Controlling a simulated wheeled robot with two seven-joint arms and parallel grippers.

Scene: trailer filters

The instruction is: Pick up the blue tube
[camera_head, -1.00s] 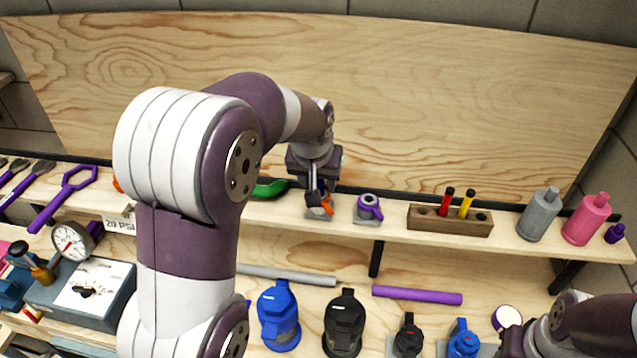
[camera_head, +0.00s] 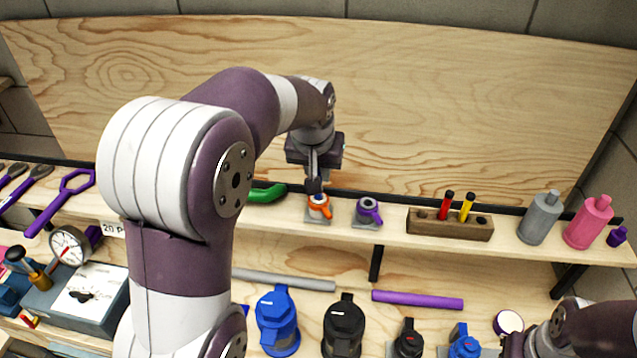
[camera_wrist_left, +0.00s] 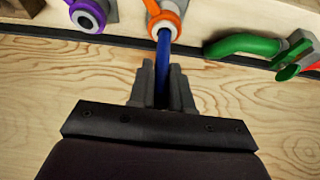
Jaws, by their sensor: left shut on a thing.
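The blue tube (camera_wrist_left: 163,55) is a thin, straight, dark-blue rod. In the left wrist view it runs from between the fingers of my left gripper (camera_wrist_left: 162,83) toward the white opening of an orange-ringed holder (camera_wrist_left: 164,25). I cannot tell whether its far end is still inside that opening. My left gripper is shut on the tube. In the head view, my left gripper (camera_head: 314,183) is just above the orange-ringed holder (camera_head: 318,207) on the upper shelf; the tube is hardly visible there. My right arm shows at the lower right, its gripper out of frame.
A purple-ringed holder (camera_head: 367,211) stands just right of the orange one, and a green curved piece (camera_head: 266,194) lies left. A wooden block (camera_head: 450,224) with red and yellow tubes and some bottles stand farther right. The wooden back panel (camera_head: 450,100) is close behind.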

